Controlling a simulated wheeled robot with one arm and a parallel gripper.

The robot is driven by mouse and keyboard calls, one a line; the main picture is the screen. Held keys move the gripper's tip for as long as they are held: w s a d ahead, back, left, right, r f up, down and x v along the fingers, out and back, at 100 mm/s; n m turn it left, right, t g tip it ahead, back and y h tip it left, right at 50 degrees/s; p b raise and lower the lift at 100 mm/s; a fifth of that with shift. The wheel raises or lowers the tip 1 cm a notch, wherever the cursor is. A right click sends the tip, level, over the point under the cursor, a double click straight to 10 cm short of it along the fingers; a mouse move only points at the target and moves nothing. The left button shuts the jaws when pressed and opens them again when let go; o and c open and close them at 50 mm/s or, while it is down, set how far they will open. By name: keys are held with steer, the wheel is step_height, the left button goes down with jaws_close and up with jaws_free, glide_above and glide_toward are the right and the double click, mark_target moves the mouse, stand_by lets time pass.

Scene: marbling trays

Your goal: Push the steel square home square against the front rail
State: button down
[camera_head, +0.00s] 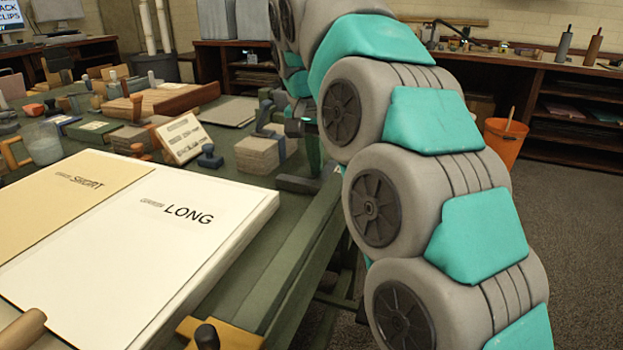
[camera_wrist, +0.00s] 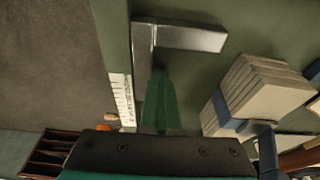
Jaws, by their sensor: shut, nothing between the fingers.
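In the wrist view the steel square (camera_wrist: 192,38) lies on the green bench top near the top of the picture. One arm runs to the right, and the other runs down the picture beside the front rail (camera_wrist: 112,35). I cannot tell whether that arm touches the rail evenly or leaves a thin gap. My gripper (camera_wrist: 158,74) is shut and empty, its green fingers inside the corner of the square, just right of the arm along the rail. Contact is unclear. The front rail (camera_head: 290,260) also shows in the head view, where my arm hides the gripper.
A stack of pale blocks with a blue band (camera_wrist: 262,90) stands right of my gripper. A white scale (camera_wrist: 122,97) lies by the rail. In the head view, LONG and SHORT boards (camera_head: 165,235) fill the near bench, with many small tools behind. An orange bucket (camera_head: 505,140) stands beyond.

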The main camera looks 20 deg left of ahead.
stand_by(0.6)
steer(key=shift+a+r+p, duration=0.25)
steer(key=shift+r+p, duration=0.75)
steer(key=shift+r, duration=0.25)
steer(key=shift+a+r+p, duration=0.2)
steer(key=shift+r+p, duration=0.75)
steer(key=shift+r, duration=0.3)
steer(key=s+d+f+g, duration=0.1)
steer(key=s+d+f, duration=0.25)
steer(key=d, duration=0.35)
steer(key=s+d+f+n, duration=0.15)
steer(key=s+d, duration=0.25)
steer(key=d, duration=0.4)
steer(key=s+d+f+g, duration=0.1)
steer(key=s+d+f, duration=0.2)
steer(key=d, duration=0.4)
steer(key=s+d+f+g, duration=0.1)
steer(key=s+d+f, duration=0.2)
steer(key=s+f, duration=0.2)
steer(key=s+d+f, duration=0.4)
steer(key=s+f, duration=0.1)
steer(key=s, duration=0.5)
steer(key=s+d+f+g, duration=0.1)
steer(key=s+d+f, duration=0.2)
steer(key=s, duration=0.5)
steer(key=shift+d+f+m+g, duration=0.25)
steer(key=shift+f+m+g, duration=0.1)
steer(key=shift+f, duration=0.55)
